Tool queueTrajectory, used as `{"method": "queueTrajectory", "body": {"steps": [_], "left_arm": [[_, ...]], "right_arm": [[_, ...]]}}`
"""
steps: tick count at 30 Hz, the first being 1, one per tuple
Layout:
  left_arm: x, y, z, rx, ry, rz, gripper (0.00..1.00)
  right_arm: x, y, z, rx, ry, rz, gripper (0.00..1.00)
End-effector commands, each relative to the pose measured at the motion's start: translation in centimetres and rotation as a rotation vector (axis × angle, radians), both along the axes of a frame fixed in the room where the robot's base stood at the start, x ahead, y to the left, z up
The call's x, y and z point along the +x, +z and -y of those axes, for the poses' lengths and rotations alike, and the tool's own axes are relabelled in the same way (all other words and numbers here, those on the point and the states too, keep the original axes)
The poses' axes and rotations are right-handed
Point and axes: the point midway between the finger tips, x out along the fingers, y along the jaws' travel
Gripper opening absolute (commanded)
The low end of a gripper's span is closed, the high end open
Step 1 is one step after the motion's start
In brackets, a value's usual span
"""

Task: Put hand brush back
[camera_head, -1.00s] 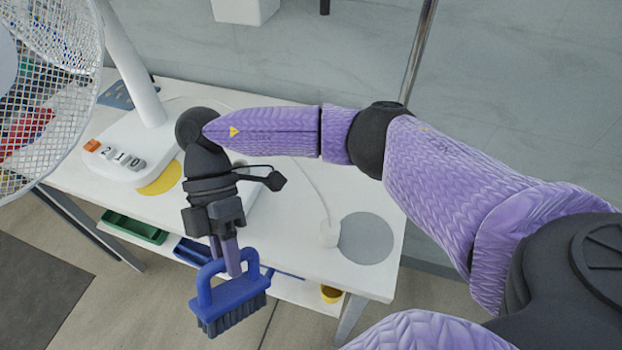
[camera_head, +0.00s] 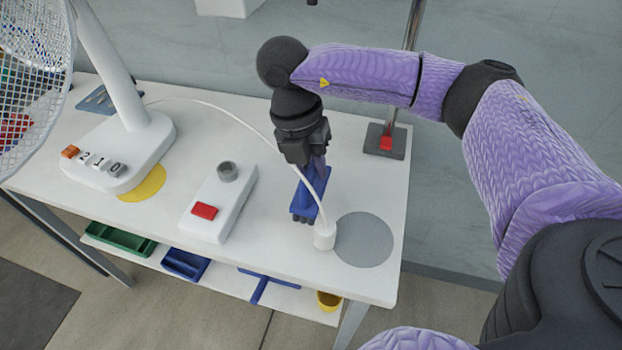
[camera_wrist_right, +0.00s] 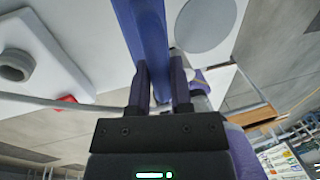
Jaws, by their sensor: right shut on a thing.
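The blue hand brush (camera_head: 308,196) is in my right gripper (camera_head: 317,166), dark bristles down, over the white table's right part. In the head view it is seen nearly end-on, just left of the grey disc; I cannot tell whether the bristles touch the table. In the right wrist view my right gripper (camera_wrist_right: 160,88) is shut on the brush's blue handle (camera_wrist_right: 142,30). The grey round spot (camera_head: 363,240) on the table is bare. My left gripper is not in view.
A white cylinder with a cord (camera_head: 325,236) stands close by the brush. A white box with a red button (camera_head: 218,205) lies to its left. The fan base (camera_head: 125,155) stands far left. A pole foot (camera_head: 385,141) is behind right. Bins (camera_head: 185,263) sit on the lower shelf.

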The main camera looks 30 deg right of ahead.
Motion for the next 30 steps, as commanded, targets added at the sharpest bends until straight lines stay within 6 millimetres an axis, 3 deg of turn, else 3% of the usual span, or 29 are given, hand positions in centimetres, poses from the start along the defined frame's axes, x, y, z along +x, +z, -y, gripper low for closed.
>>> {"method": "queueTrajectory", "body": {"steps": [1, 3, 10, 11, 15, 23, 26, 30], "left_arm": [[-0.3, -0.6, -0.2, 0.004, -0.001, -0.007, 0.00], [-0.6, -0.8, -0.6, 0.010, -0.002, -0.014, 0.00], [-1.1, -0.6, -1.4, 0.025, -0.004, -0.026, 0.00], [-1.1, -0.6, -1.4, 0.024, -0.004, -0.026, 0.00], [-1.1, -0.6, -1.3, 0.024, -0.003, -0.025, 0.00], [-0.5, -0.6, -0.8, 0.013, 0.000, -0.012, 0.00], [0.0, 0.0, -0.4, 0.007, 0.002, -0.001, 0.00], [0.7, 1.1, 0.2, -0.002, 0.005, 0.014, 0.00]], "right_arm": [[0.0, -1.4, 0.0, 0.000, -0.001, -0.005, 0.00], [0.0, -2.3, 0.0, 0.000, 0.000, -0.004, 0.00], [0.0, -2.5, 0.0, 0.001, 0.000, -0.002, 0.00], [0.0, -2.5, 0.0, 0.000, 0.000, -0.003, 0.32], [0.0, -2.5, 0.0, 0.001, 0.000, -0.002, 0.61], [0.0, -2.2, -0.1, 0.001, -0.001, -0.001, 0.61], [0.4, -0.4, -0.3, 0.001, 0.000, 0.002, 0.61], [1.1, 3.8, -0.9, 0.002, 0.000, 0.004, 0.61]]}}
